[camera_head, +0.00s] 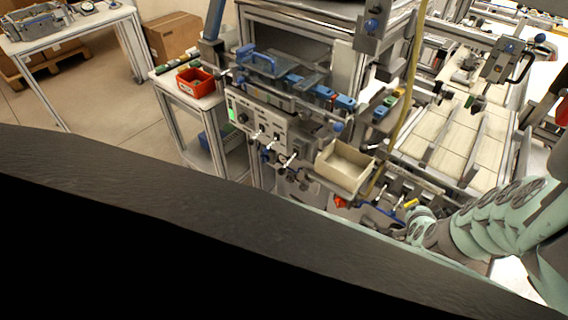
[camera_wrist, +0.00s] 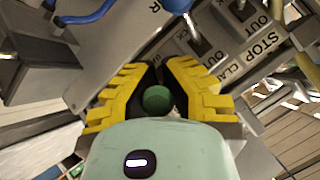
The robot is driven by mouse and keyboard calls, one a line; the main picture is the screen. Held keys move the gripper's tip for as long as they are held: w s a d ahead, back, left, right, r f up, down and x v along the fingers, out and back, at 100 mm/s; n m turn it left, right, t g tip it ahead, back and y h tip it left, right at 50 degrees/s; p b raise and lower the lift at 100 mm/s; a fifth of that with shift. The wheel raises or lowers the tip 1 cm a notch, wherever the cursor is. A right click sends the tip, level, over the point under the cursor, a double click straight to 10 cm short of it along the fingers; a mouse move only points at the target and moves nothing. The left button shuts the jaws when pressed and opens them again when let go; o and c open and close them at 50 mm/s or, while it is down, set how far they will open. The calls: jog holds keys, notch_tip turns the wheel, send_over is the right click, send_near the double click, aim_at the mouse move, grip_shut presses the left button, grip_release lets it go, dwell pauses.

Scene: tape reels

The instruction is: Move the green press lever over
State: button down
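The green press lever shows its round green knob (camera_wrist: 157,99) in the wrist view, near the middle. The knob lies between the black inner pads of my gripper (camera_wrist: 160,80), whose yellow fingers stand on both sides and lean close together at the tips. The gripper appears shut on the knob. The lever's shaft is hidden below the knob and by my gripper. In the head view my gripper (camera_head: 409,204) is low at the right of centre, beside the machine, with a yellow finger showing. I cannot make out the lever there.
A grey panel (camera_wrist: 222,45) printed OUT and STOP lies close beyond my fingers, with levers and a blue cable (camera_wrist: 90,14). A beige bin (camera_head: 345,166) stands left of my gripper. A yellow hose (camera_head: 402,100) hangs nearby. A slatted conveyor (camera_head: 450,140) is behind.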

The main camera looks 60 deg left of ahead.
jog(key=shift+r, duration=0.1)
dwell(0.3)
jog(key=c, duration=1.1)
grip_release()
